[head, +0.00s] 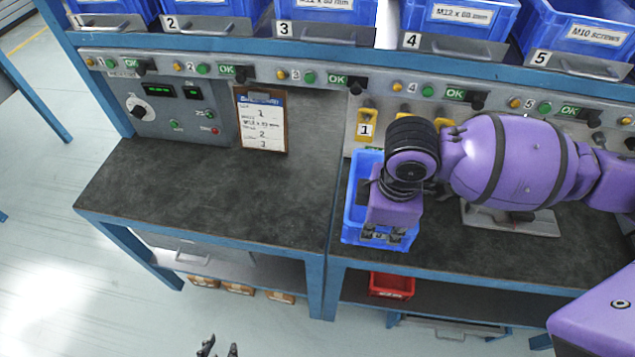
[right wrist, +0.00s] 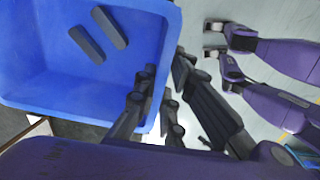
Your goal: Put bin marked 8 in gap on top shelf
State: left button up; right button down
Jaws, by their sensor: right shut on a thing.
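A blue bin (head: 352,228) stands at the front of the right-hand bench, its marking not readable. My right gripper (head: 388,232) is over its front end, shut on the bin's wall. In the right wrist view the blue bin (right wrist: 60,85) holds two dark grey bars, and the finger pads sit on either side of its rim. The upper shelf (head: 330,55) carries blue bins behind labels 1 to 5. A narrow bright space shows between bins 3 and 4; no bin-wide gap is in view. My left gripper (head: 219,350) shows at the bottom edge, fingers apart and empty.
A clipboard (head: 262,122) leans at the back panel. A control box (head: 172,112) stands at the back left. The left bench top (head: 220,195) is clear. A red bin (head: 392,286) is on the lower shelf. A yellow tag marked 1 (head: 366,128) hangs behind the bin.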

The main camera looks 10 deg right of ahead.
jog(key=w+f, duration=0.3)
jog(key=f, duration=0.1)
jog(key=shift+d, duration=0.3)
jog(key=shift+w+f+b, duration=0.1)
jog(key=shift+f+b, duration=0.3)
jog(key=shift+f, duration=1.25)
jog(key=c, duration=1.8)
grip_release()
jog(key=shift+f, duration=0.1)
jog(key=shift+c, duration=0.2)
